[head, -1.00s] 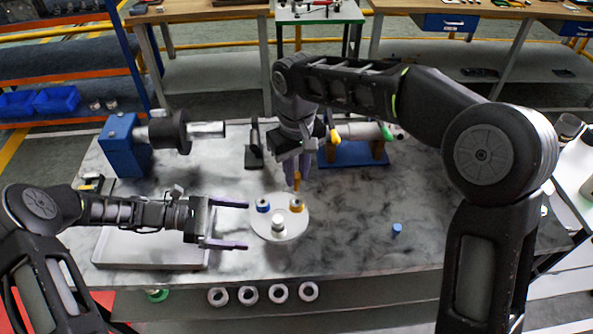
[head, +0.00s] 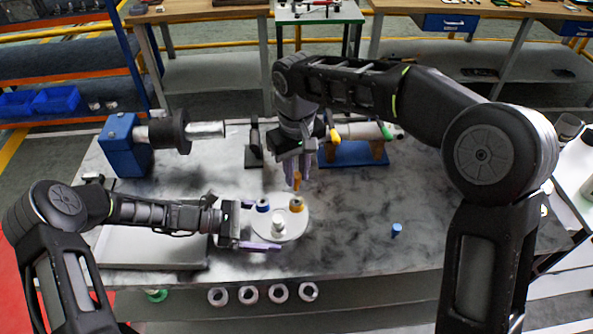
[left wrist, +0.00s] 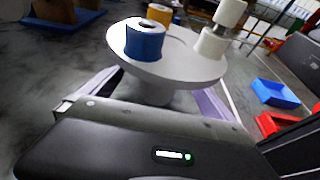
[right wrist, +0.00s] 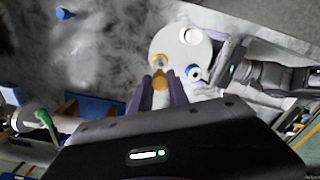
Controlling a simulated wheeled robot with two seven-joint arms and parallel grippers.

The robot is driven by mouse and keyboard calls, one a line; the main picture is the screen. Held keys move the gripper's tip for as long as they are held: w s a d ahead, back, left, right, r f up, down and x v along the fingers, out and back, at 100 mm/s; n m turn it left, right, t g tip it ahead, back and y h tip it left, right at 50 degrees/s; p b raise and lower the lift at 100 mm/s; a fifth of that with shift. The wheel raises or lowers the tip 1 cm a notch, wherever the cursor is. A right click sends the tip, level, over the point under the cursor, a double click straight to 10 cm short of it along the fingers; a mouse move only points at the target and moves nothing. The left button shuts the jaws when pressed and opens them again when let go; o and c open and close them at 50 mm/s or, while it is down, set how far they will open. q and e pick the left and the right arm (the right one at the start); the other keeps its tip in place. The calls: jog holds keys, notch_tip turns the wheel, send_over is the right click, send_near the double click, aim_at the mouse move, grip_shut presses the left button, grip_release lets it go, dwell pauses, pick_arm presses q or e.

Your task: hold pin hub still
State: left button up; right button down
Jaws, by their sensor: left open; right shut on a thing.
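The pin hub (head: 262,228) is a round white disc on the table. In the left wrist view the hub (left wrist: 178,68) shows a narrower base under its disc. It carries a blue collar (head: 263,205), a yellow-orange collar (head: 296,204) and a white post (head: 278,224). My left gripper (head: 264,226) is open, with one finger on each side of the hub at low height; contact cannot be told. My right gripper (head: 302,172) is shut on an orange pin (head: 297,183), which it holds upright just above the yellow-orange collar.
A white tray (head: 150,253) lies under my left arm. A blue-based machine with a shaft (head: 207,130) stands at back left, and a blue stand (head: 350,155) at the back. A small blue peg (head: 397,229) stands at right amid free table. Several white rings (head: 249,294) line the front.

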pick_arm(q)
jog(key=shift+x, duration=0.95)
jog(key=shift+c, duration=0.3)
jog(key=c, duration=0.6)
jog(key=shift+c, duration=0.7)
grip_shut()
dwell(0.8)
